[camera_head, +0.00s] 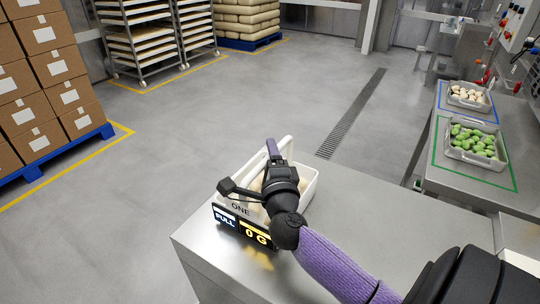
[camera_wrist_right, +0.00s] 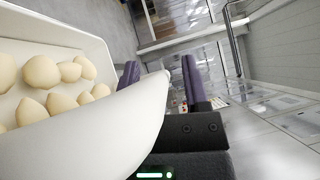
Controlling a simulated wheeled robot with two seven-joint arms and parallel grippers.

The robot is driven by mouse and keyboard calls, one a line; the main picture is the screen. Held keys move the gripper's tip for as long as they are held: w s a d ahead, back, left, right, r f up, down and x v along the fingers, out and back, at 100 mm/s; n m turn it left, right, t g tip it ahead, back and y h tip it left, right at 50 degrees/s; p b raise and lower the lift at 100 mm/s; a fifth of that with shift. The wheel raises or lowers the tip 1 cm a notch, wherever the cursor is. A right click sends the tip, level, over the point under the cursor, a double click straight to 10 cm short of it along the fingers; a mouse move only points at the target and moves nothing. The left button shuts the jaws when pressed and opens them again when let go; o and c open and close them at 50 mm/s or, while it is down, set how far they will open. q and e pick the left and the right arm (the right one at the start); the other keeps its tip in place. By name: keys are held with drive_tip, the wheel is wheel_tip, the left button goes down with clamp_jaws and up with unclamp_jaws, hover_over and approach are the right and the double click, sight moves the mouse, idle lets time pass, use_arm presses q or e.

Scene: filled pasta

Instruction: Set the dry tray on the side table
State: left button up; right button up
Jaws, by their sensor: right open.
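A white tray (camera_head: 308,190) is by the scale display on the steel table at the front. In the right wrist view the white tray (camera_wrist_right: 100,130) holds several pale pasta pieces (camera_wrist_right: 62,85). My right gripper (camera_head: 274,150) is over the tray and hides much of it. In the wrist view its two purple fingers are apart, with the tray's raised white end between them; I cannot tell whether they touch it. My left gripper is not in view. I cannot tell which tray is the dry one.
The display (camera_head: 240,225) reads "FULL" and "0 G". The steel table (camera_head: 400,225) is bare to the right. On a right-hand table, a tray of pale pieces (camera_head: 488,106) sits in a blue outline and a tray of green pieces (camera_head: 498,165) in a green one. Floor is free at left.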

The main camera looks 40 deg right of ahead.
drive_tip(key=shift+r, duration=0.15)
drive_tip(key=p+v, duration=0.1)
drive_tip(key=v, duration=1.1)
